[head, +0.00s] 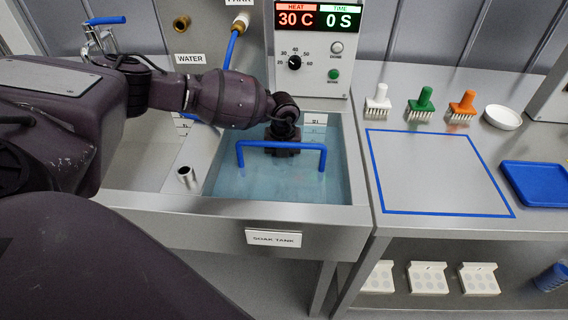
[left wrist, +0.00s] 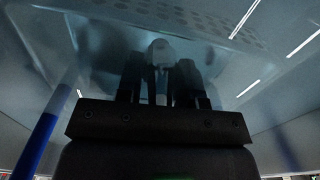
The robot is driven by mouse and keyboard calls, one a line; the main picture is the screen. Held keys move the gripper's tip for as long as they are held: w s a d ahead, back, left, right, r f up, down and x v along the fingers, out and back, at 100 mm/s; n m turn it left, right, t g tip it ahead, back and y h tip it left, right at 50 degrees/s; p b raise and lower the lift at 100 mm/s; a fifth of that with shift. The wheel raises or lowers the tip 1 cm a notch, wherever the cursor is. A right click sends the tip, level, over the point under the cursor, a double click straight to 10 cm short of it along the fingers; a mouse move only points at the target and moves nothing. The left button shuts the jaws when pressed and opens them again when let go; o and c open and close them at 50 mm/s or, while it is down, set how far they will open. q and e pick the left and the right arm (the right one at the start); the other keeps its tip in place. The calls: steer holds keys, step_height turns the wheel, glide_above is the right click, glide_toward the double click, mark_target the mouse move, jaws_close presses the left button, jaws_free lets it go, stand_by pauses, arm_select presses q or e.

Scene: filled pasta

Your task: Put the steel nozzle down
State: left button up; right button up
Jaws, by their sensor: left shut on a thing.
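My left gripper (head: 284,153) reaches down into the soak tank (head: 274,210), at the middle of a blue handle (head: 240,160) that spans the water. Its fingers are mostly hidden from the head view. In the left wrist view the fingers (left wrist: 160,80) are shut on a small pale grey piece (left wrist: 160,52), which looks like the steel nozzle, though the picture is dim and its lower end is unclear. A perforated surface (left wrist: 235,30) shows beyond it. My right gripper is not in view.
A short open steel tube (head: 186,175) stands upright left of the tank. A control box (head: 313,50) stands behind the tank.

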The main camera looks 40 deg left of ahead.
arm_select(q)
step_height(320, 180, down, 2)
steer(key=shift+f, duration=0.25)
steer(key=shift+r, duration=0.15)
steer(key=o, duration=1)
step_height(320, 180, up, 12)
steer(key=shift+f+p, duration=0.1)
steer(key=shift+p, duration=1.1)
